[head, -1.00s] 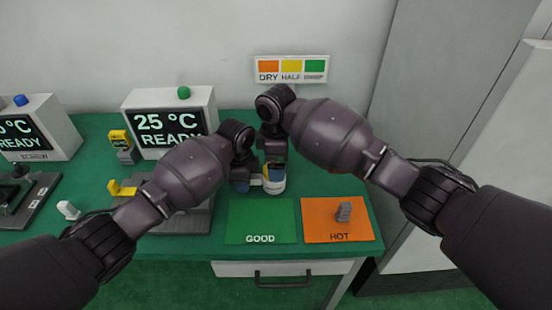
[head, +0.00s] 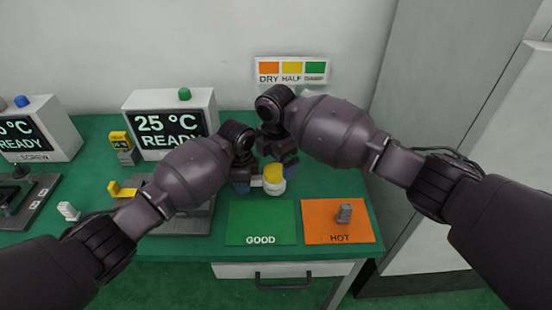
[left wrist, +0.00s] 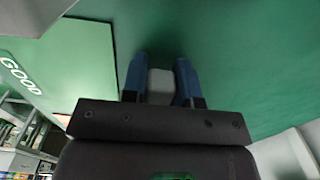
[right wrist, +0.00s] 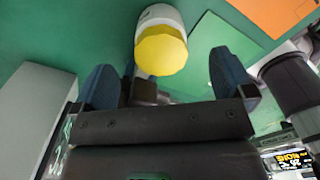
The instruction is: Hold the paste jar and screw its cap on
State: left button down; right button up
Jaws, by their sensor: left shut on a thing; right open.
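My right gripper (head: 281,154) is open and empty above and behind the cap. In the right wrist view the yellow cap (right wrist: 161,51) shows between the wide-spread blue fingers, clear of both, with the white jar behind it.
The green GOOD mat (head: 261,215) and the orange HOT mat (head: 320,232), bearing a small grey piece (head: 344,213), lie in front. A display box (head: 170,118) and a yellow-topped device (head: 122,147) stand to the left. A tall grey cabinet is at the right.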

aim_at(276, 170)
jog(key=shift+f, duration=0.1)
jog(key=shift+f, duration=1.4)
jog(key=shift+c, duration=0.5)
jog(key=c, duration=1.1)
jog(key=shift+m, duration=1.2)
jog(key=shift+c, duration=0.2)
jog(key=o, duration=1.1)
notch_tip(276, 170, up, 12)
jog(key=shift+r, duration=0.1)
